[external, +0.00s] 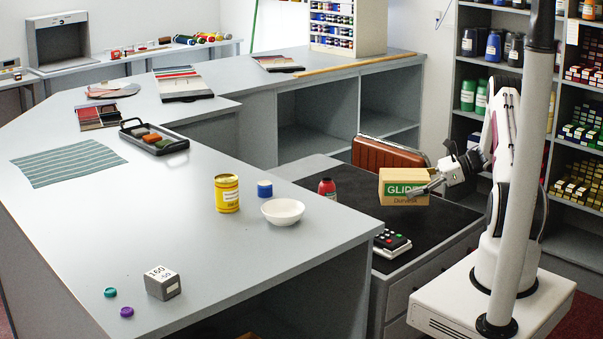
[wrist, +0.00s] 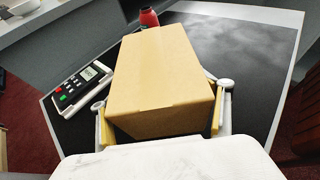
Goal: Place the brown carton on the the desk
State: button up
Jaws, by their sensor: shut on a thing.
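The carton looks roughly level. I cannot tell for sure whether its underside touches the black surface.
A red bottle (external: 327,188) and a keypad device (external: 391,243) stand on the black surface near the carton. A brown case (external: 388,152) is behind it. The grey counter (external: 200,265) holds a white bowl (external: 283,211), a yellow can (external: 227,193) and a grey block (external: 162,283).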

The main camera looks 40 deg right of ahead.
jog(key=shift+f, duration=1.85)
jog(key=shift+f, duration=0.1)
jog(key=o, duration=1.6)
jog(key=shift+s+d, duration=0.1)
jog(key=shift+s, duration=0.05)
jog(key=v, duration=1.1)
jog(key=shift+s+d+r, duration=0.2)
jog(key=shift+d+r, duration=0.05)
jog(key=shift+r, duration=0.05)
